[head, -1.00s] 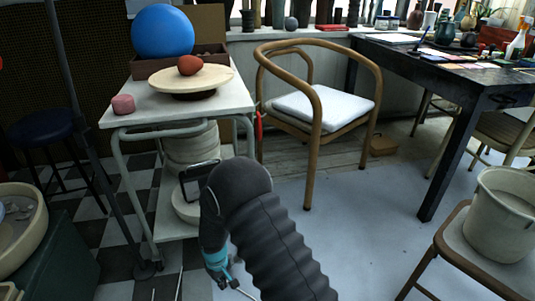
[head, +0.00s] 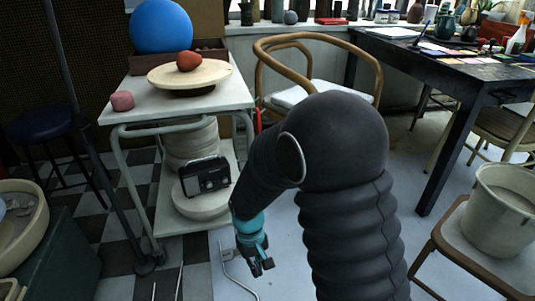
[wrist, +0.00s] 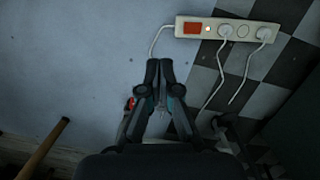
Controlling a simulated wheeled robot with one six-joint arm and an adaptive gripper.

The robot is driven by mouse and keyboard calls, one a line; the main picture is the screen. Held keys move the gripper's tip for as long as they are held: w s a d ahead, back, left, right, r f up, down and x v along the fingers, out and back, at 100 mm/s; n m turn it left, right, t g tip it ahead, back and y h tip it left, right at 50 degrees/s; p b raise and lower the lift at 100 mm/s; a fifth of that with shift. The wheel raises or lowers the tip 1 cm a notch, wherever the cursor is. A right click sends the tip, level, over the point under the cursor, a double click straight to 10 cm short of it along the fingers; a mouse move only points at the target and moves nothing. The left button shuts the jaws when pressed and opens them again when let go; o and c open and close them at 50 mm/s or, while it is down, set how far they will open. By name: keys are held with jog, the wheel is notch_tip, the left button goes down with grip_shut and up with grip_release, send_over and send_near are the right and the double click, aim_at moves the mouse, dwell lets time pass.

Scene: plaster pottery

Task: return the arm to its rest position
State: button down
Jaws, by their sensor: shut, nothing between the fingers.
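My gripper (head: 262,266) hangs low at the end of my dark, ribbed arm, pointing down over the pale floor to the right of the white cart. In the wrist view the gripper (wrist: 158,66) has its two black fingers together, with nothing between them. The arm rises in the middle of the head view and hides part of the wooden chair.
The white cart (head: 225,92) carries a blue ball (head: 162,27), and a black radio (head: 205,176) sits on its lower shelf. A wooden chair (head: 368,60) stands behind the arm. A power strip (wrist: 245,30) with cables lies on the floor below the gripper.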

jog(key=s+d+r+m+t+p, duration=0.1)
jog(key=s+d+r, duration=0.3)
jog(key=r, duration=0.6)
jog(key=s+d+r+m+t+p, duration=0.1)
jog(key=s+d+r+m+t, duration=0.2)
jog(key=d+r, duration=0.5)
jog(key=s+d+r+m+t+y+p, duration=0.1)
jog(key=s+d+r, duration=0.5)
jog(key=r, duration=0.6)
jog(key=shift+d+m+t+p, duration=0.35)
jog(key=shift+d+m+t, duration=0.15)
jog(key=shift+t, duration=0.7)
